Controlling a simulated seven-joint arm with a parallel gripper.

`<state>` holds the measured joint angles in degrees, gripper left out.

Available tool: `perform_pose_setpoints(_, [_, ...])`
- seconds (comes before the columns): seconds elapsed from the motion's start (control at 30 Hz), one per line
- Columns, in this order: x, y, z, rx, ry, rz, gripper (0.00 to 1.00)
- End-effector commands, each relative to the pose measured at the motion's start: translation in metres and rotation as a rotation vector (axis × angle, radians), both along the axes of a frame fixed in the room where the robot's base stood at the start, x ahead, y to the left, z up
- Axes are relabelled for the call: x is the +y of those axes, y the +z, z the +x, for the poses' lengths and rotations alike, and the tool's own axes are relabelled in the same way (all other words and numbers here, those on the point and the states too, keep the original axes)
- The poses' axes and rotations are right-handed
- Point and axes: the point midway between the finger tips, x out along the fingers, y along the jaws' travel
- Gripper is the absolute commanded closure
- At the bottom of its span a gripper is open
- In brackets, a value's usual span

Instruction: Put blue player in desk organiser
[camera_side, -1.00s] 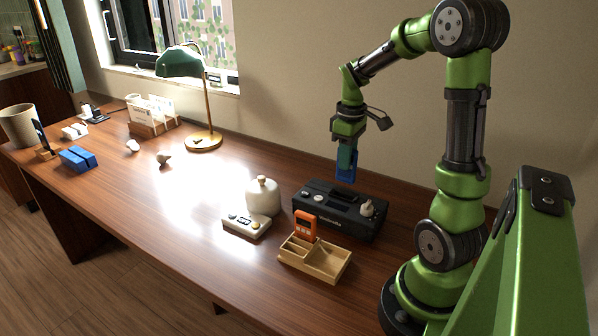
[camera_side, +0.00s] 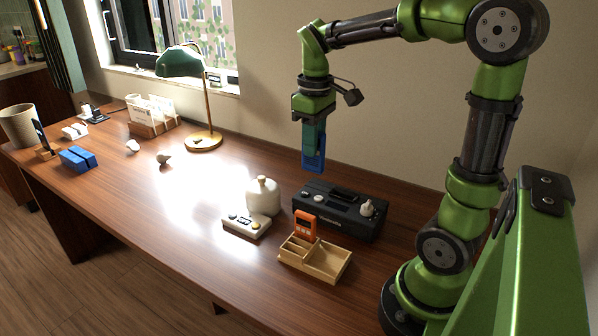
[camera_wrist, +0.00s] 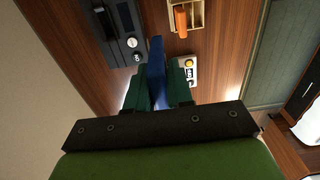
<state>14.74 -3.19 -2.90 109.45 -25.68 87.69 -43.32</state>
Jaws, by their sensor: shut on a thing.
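My gripper (camera_side: 313,132) is shut on the blue player (camera_side: 314,160), a slim blue slab hanging upright below the fingers. In the side view it is in the air, above and behind the black device. In the wrist view the blue player (camera_wrist: 157,72) shows edge-on between the dark green fingers (camera_wrist: 158,88). The desk organiser (camera_side: 326,263) is a wooden tray with compartments on the desk, below and to the front of my gripper. An orange player (camera_side: 305,228) stands in one of its rear compartments. The organiser also shows at the top of the wrist view (camera_wrist: 196,12).
A black device with knobs (camera_side: 330,213) stands right behind the organiser. A white jar (camera_side: 263,197) and a pale controller box (camera_side: 246,224) stand to its left. A green lamp (camera_side: 203,140) is further back. The front middle of the desk is clear.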

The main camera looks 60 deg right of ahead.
Motion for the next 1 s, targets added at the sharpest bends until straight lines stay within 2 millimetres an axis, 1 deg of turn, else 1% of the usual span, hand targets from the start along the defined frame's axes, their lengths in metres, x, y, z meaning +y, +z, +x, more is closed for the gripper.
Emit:
perform_pose_setpoints(0.03, [0.019,0.000,0.001,-0.001,0.011,0.000,1.00])
perform_pose_setpoints(0.1, [0.039,0.000,0.000,-0.001,0.010,-0.001,1.00])
perform_pose_setpoints(0.2, [0.063,0.000,-0.003,-0.001,0.009,-0.001,1.00])
perform_pose_setpoints(0.37, [0.093,-0.001,-0.009,0.000,0.006,-0.002,1.00])
perform_pose_setpoints(0.4, [0.096,-0.006,-0.010,0.004,0.002,-0.003,1.00])
perform_pose_setpoints(0.7, [0.093,-0.069,-0.010,0.007,-0.001,-0.002,1.00])
perform_pose_setpoints(0.8, [0.093,-0.085,-0.009,0.005,-0.001,-0.002,1.00])
perform_pose_setpoints(0.93, [0.093,-0.102,-0.009,0.005,-0.002,-0.002,1.00])
perform_pose_setpoints(1.0, [0.092,-0.115,-0.010,0.006,0.000,-0.003,1.00])
